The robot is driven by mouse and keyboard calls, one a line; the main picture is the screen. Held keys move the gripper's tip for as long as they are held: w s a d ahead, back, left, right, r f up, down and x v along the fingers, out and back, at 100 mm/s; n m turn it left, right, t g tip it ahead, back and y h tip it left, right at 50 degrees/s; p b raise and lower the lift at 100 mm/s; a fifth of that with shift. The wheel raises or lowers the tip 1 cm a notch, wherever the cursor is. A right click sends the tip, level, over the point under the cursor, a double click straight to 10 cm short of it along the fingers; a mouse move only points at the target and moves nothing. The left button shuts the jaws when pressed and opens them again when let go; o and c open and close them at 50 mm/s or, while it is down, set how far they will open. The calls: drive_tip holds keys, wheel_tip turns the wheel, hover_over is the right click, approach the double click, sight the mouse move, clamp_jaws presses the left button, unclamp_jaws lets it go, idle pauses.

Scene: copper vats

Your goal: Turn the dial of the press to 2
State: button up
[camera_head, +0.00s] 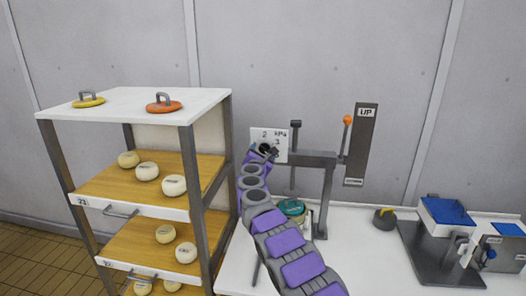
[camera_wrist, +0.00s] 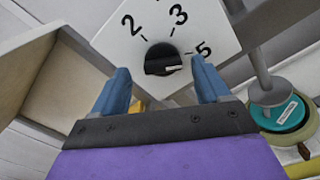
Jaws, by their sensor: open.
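The press (camera_head: 318,160) stands on the white table, with a white dial plate at its left end. The plate (camera_wrist: 205,22) shows the numbers 2, 3 and 5 in the wrist view. The black dial knob (camera_wrist: 160,55) has a white mark that points right, close to the 5 side. My gripper (camera_wrist: 160,66) is open, with its blue fingers on the left and right of the knob in the picture. I cannot tell whether they touch it. In the head view my gripper (camera_head: 262,152) is in front of the plate (camera_head: 283,146) and hides part of it.
A shelf rack (camera_head: 135,105) with white rounds stands left of my arm. An orange-tipped lever (camera_head: 346,135) stands beside the UP panel (camera_head: 361,140). A teal-topped round (camera_head: 292,207) is under the press.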

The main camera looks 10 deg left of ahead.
drive_tip(key=shift+w+r+p, duration=0.1)
drive_tip(key=shift+w+p, duration=0.35)
drive_tip(key=shift+w, duration=0.3)
drive_tip(key=shift+w+d+f, duration=0.1)
drive_tip(key=shift+w+f, duration=0.1)
drive_tip(key=shift+w, duration=0.1)
drive_tip(key=shift+c, duration=0.3)
drive_tip(key=c, duration=1)
